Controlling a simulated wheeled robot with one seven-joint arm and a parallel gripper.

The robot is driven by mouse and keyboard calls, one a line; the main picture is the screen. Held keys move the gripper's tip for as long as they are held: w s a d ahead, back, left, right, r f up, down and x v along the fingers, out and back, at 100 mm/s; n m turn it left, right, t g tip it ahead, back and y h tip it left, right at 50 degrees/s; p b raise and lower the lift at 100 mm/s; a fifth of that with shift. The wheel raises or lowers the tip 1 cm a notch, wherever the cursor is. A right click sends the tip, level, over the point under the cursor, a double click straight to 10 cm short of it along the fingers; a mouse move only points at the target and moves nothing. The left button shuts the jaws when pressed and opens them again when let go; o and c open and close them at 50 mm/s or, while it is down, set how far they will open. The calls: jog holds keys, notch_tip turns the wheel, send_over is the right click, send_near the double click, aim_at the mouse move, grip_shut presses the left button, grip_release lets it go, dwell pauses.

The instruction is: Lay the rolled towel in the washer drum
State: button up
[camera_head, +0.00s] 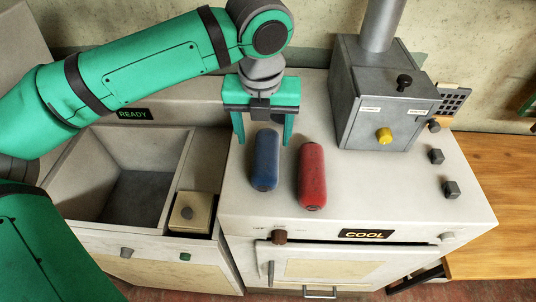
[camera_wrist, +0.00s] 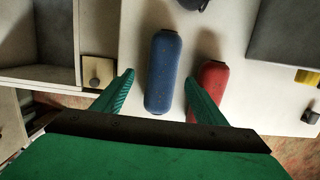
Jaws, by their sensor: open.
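A dark blue roll (camera_head: 265,165) and a red roll (camera_head: 311,178) lie side by side on the white appliance top; these look like the rolled towels. My gripper (camera_head: 263,142) points down at the far end of the blue roll, jaws open. In the wrist view the blue roll (camera_wrist: 164,75) shows between my two fingertips (camera_wrist: 160,77), not clasped. The red roll (camera_wrist: 210,88) is just right of the right finger, which partly covers it. An open rectangular basin (camera_head: 180,168) on the left, under a READY sign, is the only drum-like opening; it looks empty.
A grey metal box (camera_head: 385,105) with a yellow knob and a pipe stands at the back right. A beige lidded square (camera_head: 193,213) sits beside the basin. A COOL display (camera_head: 366,234) is on the front edge. A wooden table (camera_head: 500,190) is at right.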

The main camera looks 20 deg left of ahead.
aim_at(266, 151)
jog(key=shift+s+a+f, duration=0.1)
jog(key=shift+s+f, duration=0.05)
jog(key=shift+f, duration=0.45)
jog(key=f, duration=0.2)
jog(key=d+f, duration=0.1)
jog(key=f, duration=0.1)
jog(key=shift+w+a+f, duration=0.1)
jog(key=shift+w+f, duration=0.1)
jog(key=shift+f, duration=0.45)
jog(key=shift+c, duration=0.6)
jog(key=c, duration=1.2)
jog(key=shift+r, duration=0.1)
